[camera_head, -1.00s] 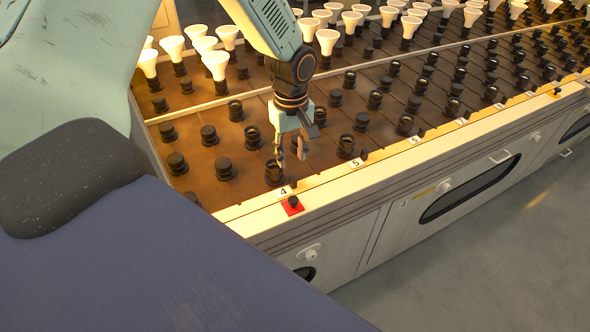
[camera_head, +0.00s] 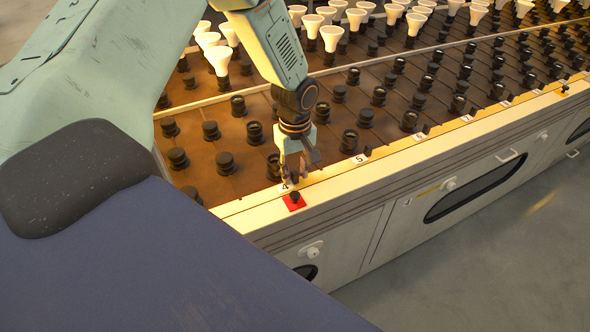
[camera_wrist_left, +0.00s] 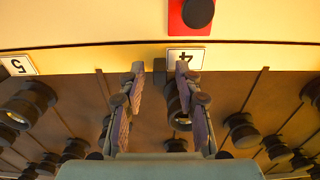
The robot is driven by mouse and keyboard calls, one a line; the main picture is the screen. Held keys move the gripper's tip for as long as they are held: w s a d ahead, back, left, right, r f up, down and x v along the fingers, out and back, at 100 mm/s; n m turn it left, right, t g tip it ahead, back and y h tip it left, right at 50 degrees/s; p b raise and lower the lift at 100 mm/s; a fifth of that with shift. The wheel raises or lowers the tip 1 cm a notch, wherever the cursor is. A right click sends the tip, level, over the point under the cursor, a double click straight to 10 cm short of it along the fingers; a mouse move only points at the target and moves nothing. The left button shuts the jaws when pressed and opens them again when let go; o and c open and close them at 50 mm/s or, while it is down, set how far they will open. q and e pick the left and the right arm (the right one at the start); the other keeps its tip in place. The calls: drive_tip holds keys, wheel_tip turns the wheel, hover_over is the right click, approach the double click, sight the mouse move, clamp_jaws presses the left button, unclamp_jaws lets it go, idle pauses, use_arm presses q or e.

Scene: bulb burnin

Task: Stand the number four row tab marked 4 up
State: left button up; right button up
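The white label marked 4 (camera_wrist_left: 186,56) lies on the cream front rail, upside down in the wrist view. A small dark tab (camera_wrist_left: 160,70) stands beside it at the rail's inner edge; I cannot tell whether it is upright or folded. My left gripper (camera_wrist_left: 160,78) is open and points at the rail, with one finger on each side of the dark tab. The right-hand finger in that view reaches the label's edge. In the head view the left gripper (camera_head: 294,178) hangs right over the number 4 label (camera_head: 284,187) and mostly hides the tab. My right gripper is not in view.
A red plate (camera_head: 299,206) with a black knob (camera_head: 294,197) sits on the rail just in front of the label. Black sockets fill the brown deck (camera_head: 210,156) behind; white bulbs stand farther back. The label marked 5 (camera_head: 360,159) is to the right.

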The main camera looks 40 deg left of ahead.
use_arm(q)
clamp_jaws()
drive_tip(key=shift+r, duration=0.1)
drive_tip(key=shift+s+d+r+y+p, duration=0.15)
drive_tip(key=shift+y+p, duration=0.15)
drive_tip(key=shift+p, duration=0.45)
drive_tip(key=shift+d+t+y+p, duration=0.15)
drive_tip(key=shift+t+y+p, duration=0.15)
drive_tip(key=shift+p, duration=0.15)
drive_tip(key=shift+d+t+y+b, duration=0.15)
drive_tip(key=shift+t+y+b, duration=0.15)
drive_tip(key=shift+y+b, duration=0.35)
drive_tip(key=t+y+b, duration=0.1)
drive_tip(key=b, duration=0.7)
drive_tip(key=d+y+b, duration=0.1)
drive_tip(key=y+b, duration=0.1)
drive_tip(key=b, duration=0.6)
drive_tip(key=shift+s+d+t+b, duration=0.15)
drive_tip(key=shift+s+t+b, duration=0.2)
drive_tip(key=shift+t+b, duration=0.05)
drive_tip(key=shift+s+d+r+y+b, duration=0.15)
drive_tip(key=shift+y+b, duration=0.3)
drive_tip(key=shift+b, duration=0.65)
